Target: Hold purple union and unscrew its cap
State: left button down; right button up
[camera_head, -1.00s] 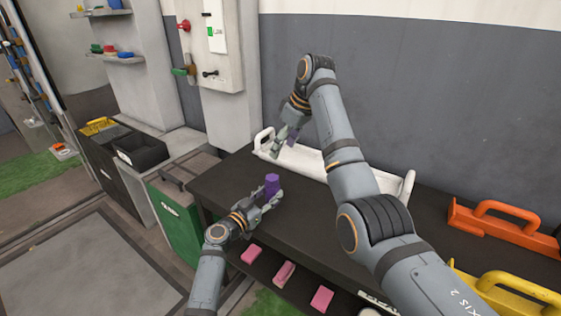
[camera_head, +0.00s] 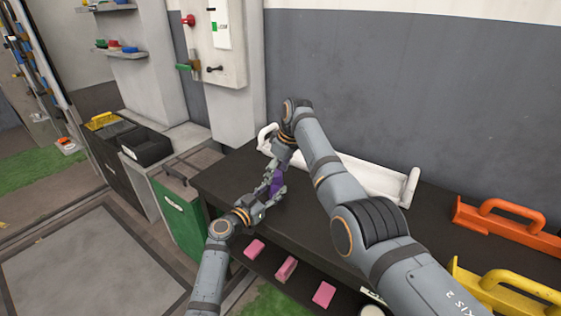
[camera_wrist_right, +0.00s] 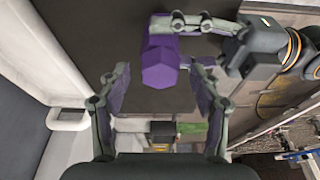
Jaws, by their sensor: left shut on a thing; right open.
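The purple union (camera_head: 275,186) is gripped by my left gripper (camera_head: 268,200) above the dark table. In the right wrist view the union (camera_wrist_right: 160,50) shows a faceted purple end towards the camera, and the left gripper's fingers (camera_wrist_right: 200,24) hold it from the right, at its farther part. Where the cap meets the body is hard to make out. My right gripper (camera_wrist_right: 160,72) is open, with one finger on each side of the near faceted end and a gap visible at the left. In the head view the right gripper (camera_head: 279,166) is just above the union, partly hidden.
The dark table (camera_head: 320,222) has a white tray (camera_head: 375,180) along the wall behind the right arm. Orange (camera_head: 505,228) and yellow (camera_head: 510,290) handled items stand at the right. Pink blocks (camera_head: 285,268) lie on the lower shelf. A green cabinet (camera_head: 180,215) stands left.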

aim_at(277, 173)
jog(key=shift+f, duration=0.25)
jog(key=c, duration=1.3)
jog(key=o, duration=1.3)
jog(key=shift+o, duration=0.4)
jog(key=shift+r, duration=2.05)
